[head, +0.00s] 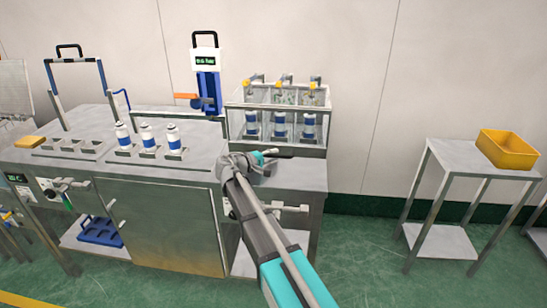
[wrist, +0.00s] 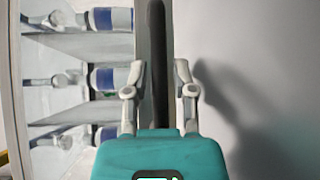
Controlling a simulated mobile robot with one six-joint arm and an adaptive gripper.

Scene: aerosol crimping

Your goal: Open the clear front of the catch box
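The catch box (head: 277,147) stands at the right end of the steel bench, with a clear front (head: 265,124). Several blue-and-white cans (head: 280,125) stand behind the front, and they also show at the left of the wrist view (wrist: 108,78). A dark bar-shaped handle (head: 283,153) lies low before the box. In the wrist view the handle (wrist: 157,60) runs between the two fingers. My gripper (wrist: 161,75) is open around it, with a visible gap on each side. In the head view my gripper (head: 266,156) is at the box's lower front; its fingers are small there.
Three more cans (head: 147,138) stand in a rack on the bench to the left. A blue press (head: 207,90) with an orange lever stands behind them. A side table (head: 470,153) with a yellow bin (head: 508,148) stands at the right, with free floor between it and the bench.

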